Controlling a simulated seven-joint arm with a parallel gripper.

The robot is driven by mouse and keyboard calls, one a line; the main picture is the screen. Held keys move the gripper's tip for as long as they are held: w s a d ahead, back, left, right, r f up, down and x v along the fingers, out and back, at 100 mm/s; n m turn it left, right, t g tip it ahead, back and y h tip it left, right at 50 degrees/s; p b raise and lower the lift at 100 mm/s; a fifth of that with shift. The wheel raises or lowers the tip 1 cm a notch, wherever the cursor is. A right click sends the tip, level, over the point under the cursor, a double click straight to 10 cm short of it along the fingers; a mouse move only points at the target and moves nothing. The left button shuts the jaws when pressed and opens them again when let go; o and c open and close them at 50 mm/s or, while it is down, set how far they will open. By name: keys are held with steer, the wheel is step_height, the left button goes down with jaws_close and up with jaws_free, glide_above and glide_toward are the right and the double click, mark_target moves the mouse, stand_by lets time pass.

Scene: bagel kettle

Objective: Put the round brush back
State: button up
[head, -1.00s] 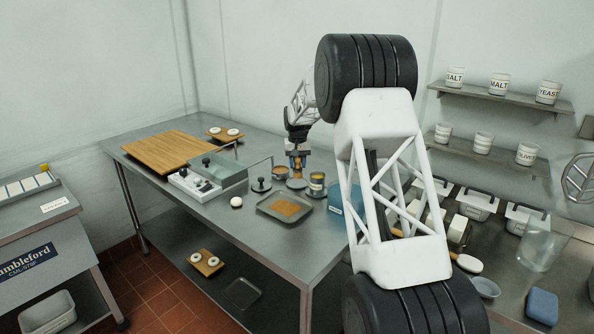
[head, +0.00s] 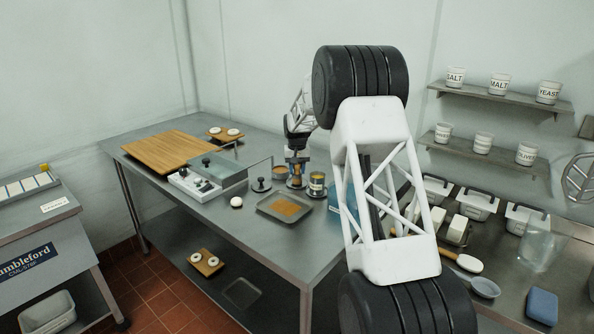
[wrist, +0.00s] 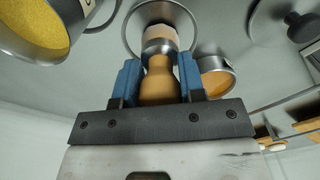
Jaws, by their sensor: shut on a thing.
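The round brush (wrist: 158,80) has a wooden handle, a metal ferrule and pale bristles. In the wrist view my gripper (wrist: 160,66) has its blue fingers on either side of the handle and is shut on it. The bristle end points away from my gripper, toward a round grey metal dish (wrist: 133,35). In the head view my gripper (head: 296,167) is low over the far right part of the steel table, just above that dish. Whether the bristles touch the dish I cannot tell.
A labelled tin of yellow grains (wrist: 35,30) and a small pan of brown stuff (wrist: 215,78) stand close on either side. A dark-knobbed round tool (head: 261,185) and a brown-filled tray (head: 262,207) are nearby. The table's front edge is mostly clear.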

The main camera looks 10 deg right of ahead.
steer(key=shift+f, duration=0.15)
steer(key=o, duration=0.9)
steer(key=shift+f, duration=0.1)
step_height(320, 180, up, 12)
steer(key=shift+r, duration=0.2)
stand_by(0.4)
stand_by(0.7)
